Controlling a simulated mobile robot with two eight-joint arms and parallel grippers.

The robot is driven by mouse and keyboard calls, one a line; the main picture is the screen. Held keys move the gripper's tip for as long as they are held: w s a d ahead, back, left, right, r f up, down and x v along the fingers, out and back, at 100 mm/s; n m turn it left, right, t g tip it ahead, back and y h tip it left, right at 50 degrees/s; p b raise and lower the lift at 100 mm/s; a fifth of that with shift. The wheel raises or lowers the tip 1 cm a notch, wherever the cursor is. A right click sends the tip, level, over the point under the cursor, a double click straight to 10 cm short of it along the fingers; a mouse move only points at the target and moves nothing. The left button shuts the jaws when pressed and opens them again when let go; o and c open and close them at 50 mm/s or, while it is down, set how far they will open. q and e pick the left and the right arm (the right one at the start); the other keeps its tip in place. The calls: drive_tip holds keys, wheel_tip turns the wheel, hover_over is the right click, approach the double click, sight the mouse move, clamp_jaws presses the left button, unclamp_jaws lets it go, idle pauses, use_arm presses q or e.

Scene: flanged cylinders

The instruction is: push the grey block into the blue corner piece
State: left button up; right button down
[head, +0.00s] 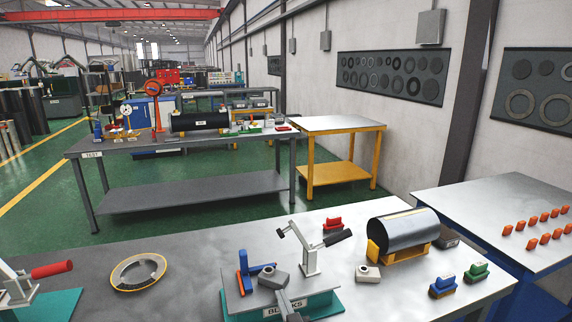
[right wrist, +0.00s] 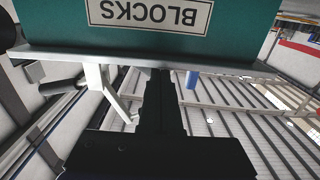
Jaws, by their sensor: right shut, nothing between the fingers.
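The blue corner piece (head: 246,279) stands on the left part of the plate of the fixture (head: 322,300) labelled BLOCKS. The grey block (head: 268,279) lies on the plate just right of it, at the inner side of its angle. Whether they touch is unclear. My right gripper (head: 281,294) is shut and empty, just in front of the grey block and crossing the label. In the right wrist view my gripper (right wrist: 160,76) reaches across the plate edge. A bit of the blue corner piece (right wrist: 191,80) shows beside it; the grey block is not visible there. My left gripper is not in view.
A toggle clamp (head: 309,262) with a black handle rises at the right of the plate. Farther right are a loose grey piece (head: 375,275), a dark cylinder (head: 404,232) on a yellow stand, and blue and green blocks. A ring (head: 121,276) lies at left.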

sight(277, 286)
drive_tip(key=shift+x, duration=2.35)
idle(2.2)
drive_tip(key=shift+s, duration=0.1)
drive_tip(key=shift+s+d, duration=0.15)
drive_tip(key=shift+s, duration=0.3)
drive_tip(key=shift+b+v, duration=0.5)
drive_tip(key=shift+v, duration=1.5)
drive_tip(key=s+d+m+g+h+p, duration=0.1)
drive_tip(key=s+d+m+g+h, duration=0.15)
drive_tip(key=s+d, duration=0.45)
drive_tip(key=s+d+f+g+h+p, duration=0.1)
drive_tip(key=s+d+g, duration=0.2)
drive_tip(key=s, duration=0.5)
drive_tip(key=s+d+f+g+h+p, duration=0.1)
drive_tip(key=s+d+f+g, duration=0.1)
drive_tip(key=s, duration=0.7)
drive_tip(key=s+d+f+m+g+h, duration=0.1)
drive_tip(key=s+d+f+g, duration=0.1)
drive_tip(key=s+d+g, duration=0.2)
drive_tip(key=s+d, duration=0.2)
drive_tip(key=s, duration=0.2)
drive_tip(key=shift+s+d+f+p, duration=0.2)
drive_tip(key=shift+d+p, duration=0.1)
drive_tip(key=shift+p, duration=0.1)
